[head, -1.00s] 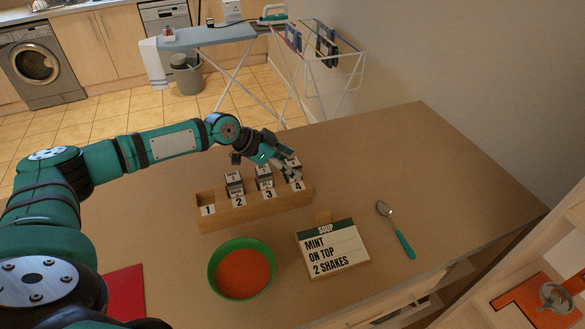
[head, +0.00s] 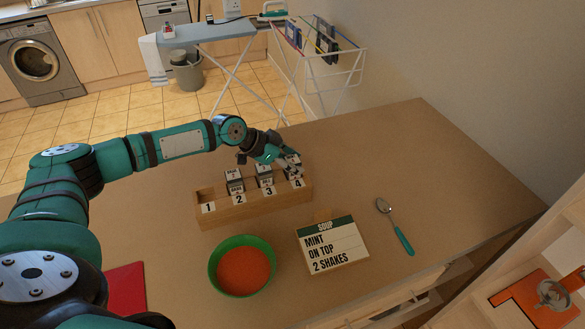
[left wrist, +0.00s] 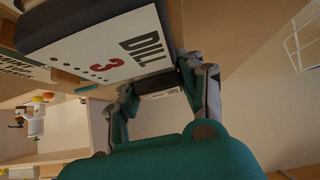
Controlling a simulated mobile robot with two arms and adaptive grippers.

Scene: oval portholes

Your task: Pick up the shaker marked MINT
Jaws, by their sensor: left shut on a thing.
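A wooden rack (head: 255,207) with slots numbered 1 to 4 stands on the table. Shakers with white labels stand at slot 2 (head: 234,182), slot 3 (head: 264,176) and slot 4 (head: 293,160); slot 1 is empty. Their small labels are not clearly readable in the head view. My left gripper (head: 286,165) is at slot 4, shut on the shaker there, partly hiding it. In the left wrist view, a dark shaker with a white label (left wrist: 158,84) is between the fingers. A shaker marked DILL (left wrist: 105,60) is close beside. My right gripper is not in view.
A green bowl of orange soup (head: 243,268) and a sign reading SOUP, MINT ON TOP, 2 SHAKES (head: 333,245) stand in front of the rack. A spoon (head: 396,227) lies to the right. The table's far right is clear.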

